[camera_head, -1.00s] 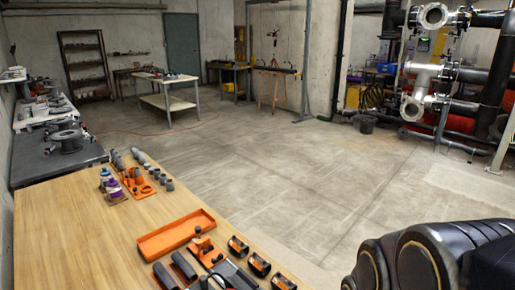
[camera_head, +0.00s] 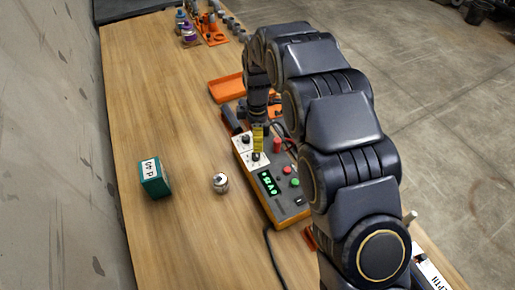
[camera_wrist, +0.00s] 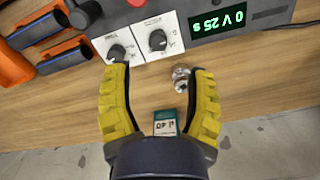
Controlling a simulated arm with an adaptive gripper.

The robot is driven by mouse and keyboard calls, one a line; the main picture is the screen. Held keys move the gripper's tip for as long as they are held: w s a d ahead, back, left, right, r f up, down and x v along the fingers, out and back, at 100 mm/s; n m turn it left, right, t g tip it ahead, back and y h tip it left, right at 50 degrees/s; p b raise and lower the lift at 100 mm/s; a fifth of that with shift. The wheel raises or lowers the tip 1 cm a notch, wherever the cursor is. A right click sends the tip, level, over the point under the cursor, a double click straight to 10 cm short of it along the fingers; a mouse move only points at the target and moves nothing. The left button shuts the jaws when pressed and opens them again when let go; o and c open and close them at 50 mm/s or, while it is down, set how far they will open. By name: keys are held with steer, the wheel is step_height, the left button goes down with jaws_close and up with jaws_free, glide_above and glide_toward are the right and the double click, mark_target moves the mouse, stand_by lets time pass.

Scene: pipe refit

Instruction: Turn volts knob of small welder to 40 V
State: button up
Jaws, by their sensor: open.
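The small welder (camera_head: 292,208) is a grey and orange box on the wooden table, with a green display (camera_wrist: 219,20) that reads 0 V 25 s. Two dark knobs sit on white dial plates: a left knob (camera_wrist: 117,52) and a right knob (camera_wrist: 158,41) in the wrist view. Their printed labels are too small to read, so I cannot tell which is volts. My gripper (camera_wrist: 161,73) is open and empty, its yellow fingers spread. In the head view my gripper (camera_head: 258,137) is over the knob end of the welder; I see no contact with a knob.
A metal fitting (camera_head: 220,183) and a teal labelled box (camera_head: 154,178) stand on the table left of the welder. An orange tray (camera_head: 227,88) lies beyond. A black cable (camera_head: 273,255) runs from the welder. The table's left side is mostly clear.

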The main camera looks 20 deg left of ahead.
mark_target(256, 154)
steer(key=shift+a+f, duration=0.25)
steer(key=shift+f, duration=0.25)
step_height(256, 154, down, 7)
steer(key=shift+f, duration=0.1)
jaws_close()
